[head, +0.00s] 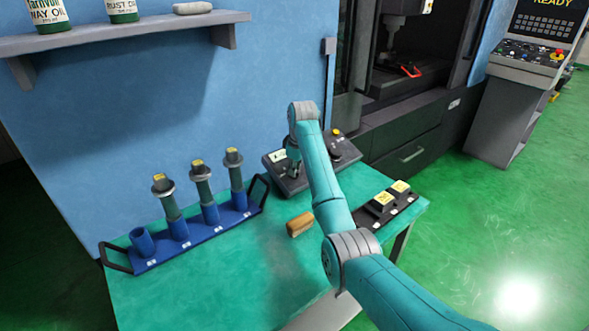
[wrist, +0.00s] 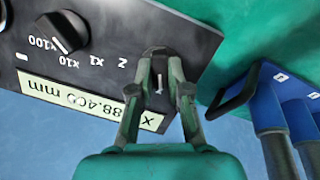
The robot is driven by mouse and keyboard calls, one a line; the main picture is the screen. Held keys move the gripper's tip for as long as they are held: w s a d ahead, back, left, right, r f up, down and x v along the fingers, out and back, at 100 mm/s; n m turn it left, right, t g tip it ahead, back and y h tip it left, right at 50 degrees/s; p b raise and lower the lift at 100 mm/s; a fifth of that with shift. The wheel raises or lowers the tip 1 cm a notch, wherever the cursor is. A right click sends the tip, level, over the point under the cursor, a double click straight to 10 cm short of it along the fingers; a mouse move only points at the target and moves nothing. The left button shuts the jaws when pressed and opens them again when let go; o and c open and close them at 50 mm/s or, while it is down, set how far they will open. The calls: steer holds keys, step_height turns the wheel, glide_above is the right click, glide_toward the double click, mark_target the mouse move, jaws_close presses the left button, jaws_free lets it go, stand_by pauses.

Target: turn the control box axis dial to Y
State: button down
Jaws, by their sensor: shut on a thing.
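The dark control box (head: 296,184) stands at the back of the green table, partly behind my arm. In the wrist view the control box (wrist: 100,18) appears upside down, and its pale display (wrist: 88,100) reads X 88.400 mm. The axis dial (wrist: 154,50) sits between the fingertips of my gripper (wrist: 160,66), which is shut on it. A Z label shows beside the dial; the other axis labels are hidden by the fingers. My gripper (head: 292,164) also shows over the box in the head view.
A multiplier dial (wrist: 64,33) marked X1, X10 and X100 is on the same panel. A blue rack (head: 190,240) with several tool holders stands left of the box. A wooden-backed brush (head: 300,224) lies in front, and a dark tray with yellow-labelled blocks (head: 380,203) is at right.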

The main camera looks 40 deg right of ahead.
steer(key=m, duration=0.4)
steer(key=shift+d+f+y, duration=0.1)
steer(key=shift+y, duration=0.2)
steer(key=m, duration=0.4)
steer(key=shift+m+y, duration=0.3)
steer(key=shift+y, duration=0.1)
steer(key=c, duration=1.1)
jaws_free()
steer(key=shift+f, duration=0.1)
steer(key=shift+d, duration=0.1)
steer(key=shift+v, duration=3.85)
steer(key=shift+w, duration=0.1)
